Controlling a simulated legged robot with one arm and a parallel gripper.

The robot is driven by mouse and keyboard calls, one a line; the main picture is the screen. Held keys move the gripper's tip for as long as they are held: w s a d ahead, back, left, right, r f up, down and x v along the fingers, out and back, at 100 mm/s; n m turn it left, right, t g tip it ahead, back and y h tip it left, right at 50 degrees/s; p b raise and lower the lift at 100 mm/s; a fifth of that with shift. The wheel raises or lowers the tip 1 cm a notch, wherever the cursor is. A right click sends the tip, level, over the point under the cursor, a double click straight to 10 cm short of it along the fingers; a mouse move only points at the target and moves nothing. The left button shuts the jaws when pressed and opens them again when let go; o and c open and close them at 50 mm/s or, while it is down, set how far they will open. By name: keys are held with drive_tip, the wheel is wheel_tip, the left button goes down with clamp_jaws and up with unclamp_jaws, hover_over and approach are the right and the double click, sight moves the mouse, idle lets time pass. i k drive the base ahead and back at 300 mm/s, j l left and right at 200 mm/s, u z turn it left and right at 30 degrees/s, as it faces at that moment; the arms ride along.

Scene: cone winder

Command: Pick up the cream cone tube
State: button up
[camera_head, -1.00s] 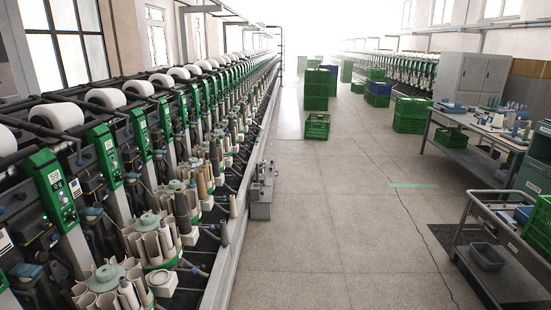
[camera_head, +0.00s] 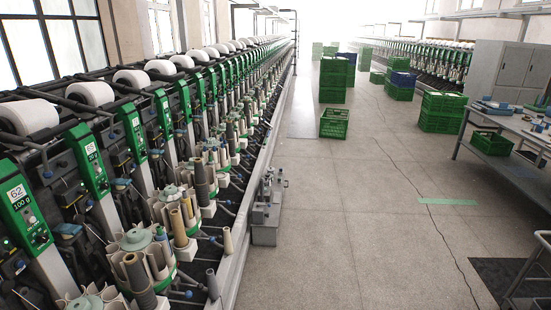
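A small cream cone tube (camera_head: 228,241) stands upright near the outer edge of the winding machine on the left. A grey cone tube (camera_head: 212,284) stands nearer to me along the same edge. More cream, tan and dark tubes fill the round green-based magazines (camera_head: 137,239) along the machine. I cannot tell which cream tube the task means. My gripper and arm are not in view.
A grey metal device (camera_head: 266,215) stands on the floor beside the machine's rail. A green crate (camera_head: 334,123) sits in the aisle, with stacked crates (camera_head: 442,112) farther right. A workbench (camera_head: 510,150) and part of a cart frame (camera_head: 528,275) are at right. The central floor is clear.

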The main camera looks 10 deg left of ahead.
sight(228, 248)
drive_tip(key=i+u, duration=0.2)
drive_tip(key=i, duration=0.35)
drive_tip(key=i+l+u, duration=0.15)
drive_tip(key=i, duration=0.4)
drive_tip(key=i+l+u, duration=0.2)
drive_tip(key=i, duration=0.35)
drive_tip(key=i+l+u, duration=0.1)
drive_tip(key=i+u, duration=0.2)
drive_tip(key=u, duration=0.15)
drive_tip(key=i+l+u, duration=0.2)
drive_tip(key=i+u, duration=0.25)
drive_tip(key=i+l+u, duration=0.15)
drive_tip(key=l+u, duration=0.15)
drive_tip(key=u, duration=0.15)
drive_tip(key=i+l+u, duration=0.2)
drive_tip(key=l+u, duration=0.25)
